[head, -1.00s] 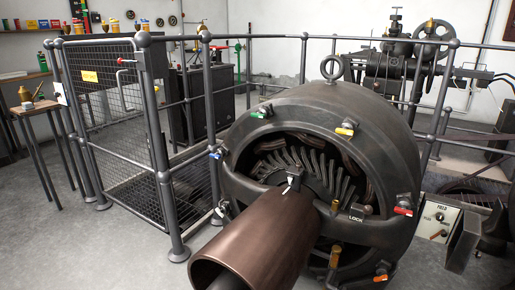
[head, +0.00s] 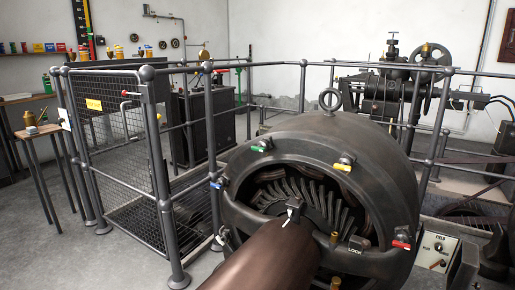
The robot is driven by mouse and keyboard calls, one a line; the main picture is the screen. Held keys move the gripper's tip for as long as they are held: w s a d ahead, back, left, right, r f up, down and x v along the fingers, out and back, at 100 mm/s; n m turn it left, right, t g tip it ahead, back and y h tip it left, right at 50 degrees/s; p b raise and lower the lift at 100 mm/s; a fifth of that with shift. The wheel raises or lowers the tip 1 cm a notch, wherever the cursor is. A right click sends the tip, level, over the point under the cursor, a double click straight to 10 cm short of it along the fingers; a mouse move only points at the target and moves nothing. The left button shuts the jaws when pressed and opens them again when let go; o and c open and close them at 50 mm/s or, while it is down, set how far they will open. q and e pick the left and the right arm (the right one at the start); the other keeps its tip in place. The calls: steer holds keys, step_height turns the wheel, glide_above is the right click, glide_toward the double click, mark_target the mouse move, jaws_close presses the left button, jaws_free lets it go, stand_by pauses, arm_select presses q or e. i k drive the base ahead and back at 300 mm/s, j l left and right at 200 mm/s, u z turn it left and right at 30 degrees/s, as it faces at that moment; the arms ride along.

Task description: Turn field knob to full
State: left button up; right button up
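The field knob (head: 438,247) is a small dark round knob on the pale face of a control box (head: 430,256) at the lower right. The lettering above the knob is too small to read clearly, and I cannot tell the knob's setting. A small orange-tipped part shows below the knob. The box stands just right of the large dark dynamo (head: 390,165). Neither of my grippers is in view, so nothing is seen touching the knob.
A brown drum (head: 265,262) fills the lower middle. Open floor (head: 60,245) shows at left.

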mark_target(439, 247)
steer(key=z, duration=1.3)
steer(key=i+l+u, duration=0.1)
steer(key=l, duration=0.3)
steer(key=l+u, duration=0.15)
steer(key=l, duration=0.2)
steer(key=i, duration=0.05)
